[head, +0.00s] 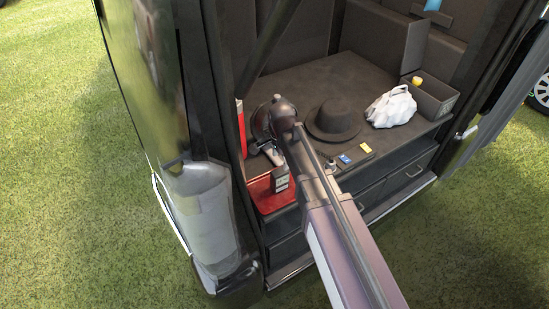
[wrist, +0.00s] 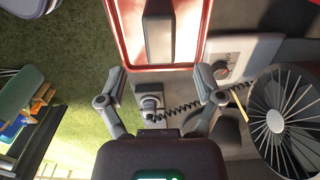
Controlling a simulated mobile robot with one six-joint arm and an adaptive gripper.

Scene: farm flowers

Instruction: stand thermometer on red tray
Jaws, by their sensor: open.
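The red tray (head: 262,200) sits at the front left of the van's load floor, and its rim and floor show at the top of the wrist view (wrist: 133,35). A small upright grey and dark block (head: 281,179), which looks like the thermometer, stands in the tray. In the wrist view it appears as a dark-topped block (wrist: 160,30) within the red rim. My gripper (wrist: 162,78) is open and empty, its fingertips apart from the block. In the head view my gripper (head: 274,156) is just above and behind the block, partly hidden by my arm.
A dark hat (head: 334,122), a white bag (head: 391,107) and a grey bin (head: 432,98) stand to the right. Small blue (head: 344,159) and yellow (head: 366,148) items lie near the front edge. A coiled cable (wrist: 185,108) and a fan-like wheel (wrist: 275,120) are near my fingers.

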